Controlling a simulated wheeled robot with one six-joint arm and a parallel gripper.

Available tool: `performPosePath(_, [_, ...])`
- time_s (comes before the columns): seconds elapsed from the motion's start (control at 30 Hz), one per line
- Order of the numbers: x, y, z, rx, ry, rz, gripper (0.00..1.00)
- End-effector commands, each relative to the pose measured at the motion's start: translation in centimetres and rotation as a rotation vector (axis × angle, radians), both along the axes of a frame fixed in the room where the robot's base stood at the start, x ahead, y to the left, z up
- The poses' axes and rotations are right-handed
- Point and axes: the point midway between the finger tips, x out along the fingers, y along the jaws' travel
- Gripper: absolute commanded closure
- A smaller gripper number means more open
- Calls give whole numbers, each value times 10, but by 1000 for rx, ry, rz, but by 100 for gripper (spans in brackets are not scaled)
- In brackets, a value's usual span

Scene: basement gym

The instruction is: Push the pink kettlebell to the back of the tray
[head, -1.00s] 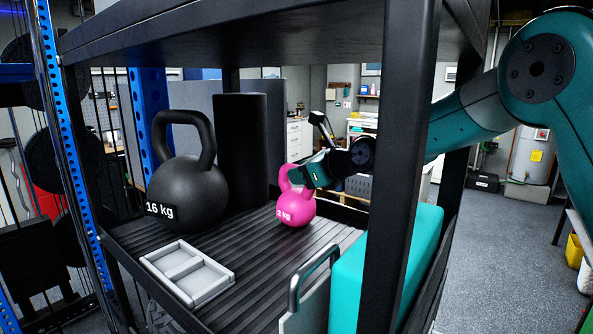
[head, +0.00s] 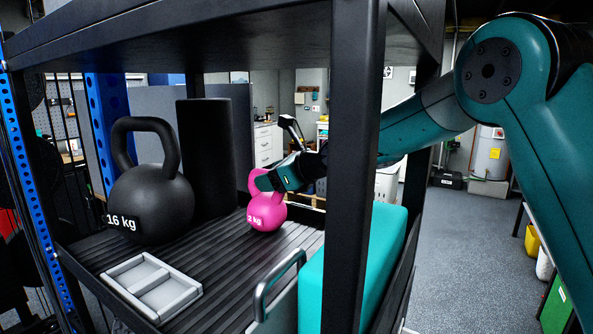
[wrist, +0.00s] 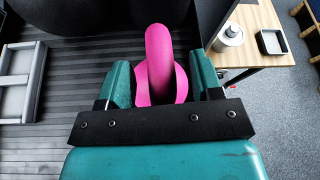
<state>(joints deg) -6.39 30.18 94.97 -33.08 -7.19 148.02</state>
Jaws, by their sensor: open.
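The pink kettlebell (head: 266,214), marked 2 kg, stands upright on the ribbed black tray (head: 215,262) of the rack. My gripper (head: 268,182) is at its handle, coming in from the right. In the wrist view the pink handle (wrist: 158,50) rises between the two open teal fingers of my gripper (wrist: 160,75), with a gap on each side. The lower part of the kettlebell is mostly hidden there by the gripper.
A black 16 kg kettlebell (head: 152,200) and an upright black roller (head: 207,155) stand left of the pink one. A light grey divided box (head: 150,287) lies front left, a teal block (head: 385,255) front right. A black post (head: 355,170) stands before my arm.

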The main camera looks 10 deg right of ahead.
Motion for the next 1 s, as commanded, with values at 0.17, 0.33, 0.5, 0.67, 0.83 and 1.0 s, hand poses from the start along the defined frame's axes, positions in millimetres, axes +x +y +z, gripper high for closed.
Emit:
performPosePath(0.17, [-22, -21, 10, 0, -6, -4, 40])
performPosePath(0.33, [-51, -48, 25, -1, -6, -4, 40])
performPosePath(0.5, [-79, -74, 41, -1, -7, -5, 40])
performPosePath(0.67, [-100, -92, 53, 0, -6, -5, 40])
performPosePath(0.83, [-112, -102, 61, 0, -4, -3, 40])
performPosePath(1.0, [-115, -105, 63, 0, -2, -1, 40])
